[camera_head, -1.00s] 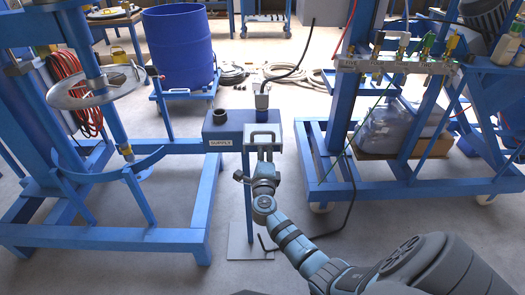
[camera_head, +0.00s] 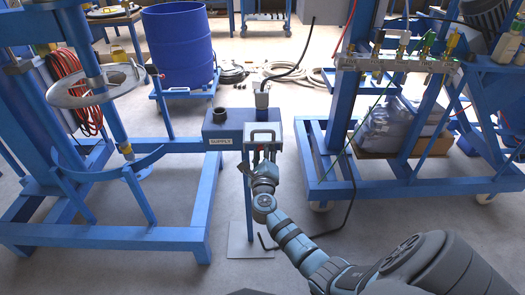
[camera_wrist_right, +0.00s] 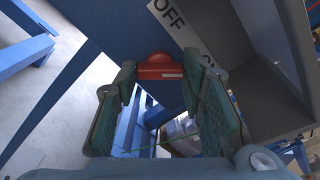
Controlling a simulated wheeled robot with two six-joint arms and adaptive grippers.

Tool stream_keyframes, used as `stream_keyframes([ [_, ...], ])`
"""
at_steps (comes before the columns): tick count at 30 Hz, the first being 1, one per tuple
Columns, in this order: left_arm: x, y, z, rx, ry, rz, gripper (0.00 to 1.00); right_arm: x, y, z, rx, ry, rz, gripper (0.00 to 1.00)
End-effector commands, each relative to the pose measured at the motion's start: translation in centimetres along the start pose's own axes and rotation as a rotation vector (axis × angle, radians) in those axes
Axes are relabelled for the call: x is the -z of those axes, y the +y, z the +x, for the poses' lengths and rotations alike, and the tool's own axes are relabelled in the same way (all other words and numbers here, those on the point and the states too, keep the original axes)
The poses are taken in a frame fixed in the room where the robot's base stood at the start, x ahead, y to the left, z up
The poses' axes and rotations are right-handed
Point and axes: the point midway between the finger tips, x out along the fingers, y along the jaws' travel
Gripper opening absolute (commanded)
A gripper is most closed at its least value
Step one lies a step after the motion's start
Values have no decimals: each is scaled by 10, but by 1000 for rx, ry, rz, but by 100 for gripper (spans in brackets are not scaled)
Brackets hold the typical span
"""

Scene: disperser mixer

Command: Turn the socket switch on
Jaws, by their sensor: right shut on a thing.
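The supply box (camera_head: 222,131) is a blue-grey box on a blue post, with a "SUPPLY" label on its front. A red switch (camera_wrist_right: 160,68) shows in the right wrist view, beside a white "OFF" label (camera_wrist_right: 170,14). My right gripper (camera_head: 263,152) is at the front right of the box, below a handle-like bracket (camera_head: 263,134). In the right wrist view its two fingertips (camera_wrist_right: 160,75) are on either side of the red switch, and it is shut on it. The switch is mostly hidden in the head view. My left gripper is not in view.
A plug (camera_head: 261,98) with a black cable stands on the box, right of a dark round socket (camera_head: 220,114). A blue mixer frame (camera_head: 105,238) stands left, and a blue wheeled frame (camera_head: 400,187) stands right. A blue drum (camera_head: 178,50) stands behind.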

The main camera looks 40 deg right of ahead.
Motion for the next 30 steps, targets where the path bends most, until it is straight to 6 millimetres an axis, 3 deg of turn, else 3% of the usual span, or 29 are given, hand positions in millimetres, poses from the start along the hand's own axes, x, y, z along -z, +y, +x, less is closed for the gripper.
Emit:
stream_keyframes([
  [7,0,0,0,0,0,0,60,1,2,-1,-4,3,2,9],
  [8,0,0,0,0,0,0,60,1,2,-1,-4,3,2,40],
  [11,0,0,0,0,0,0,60,1,2,-1,-3,2,1,56],
  [23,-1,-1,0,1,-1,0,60,0,1,-8,-2,0,0,57],
  [30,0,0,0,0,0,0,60,1,2,-69,-5,2,4,57],
])
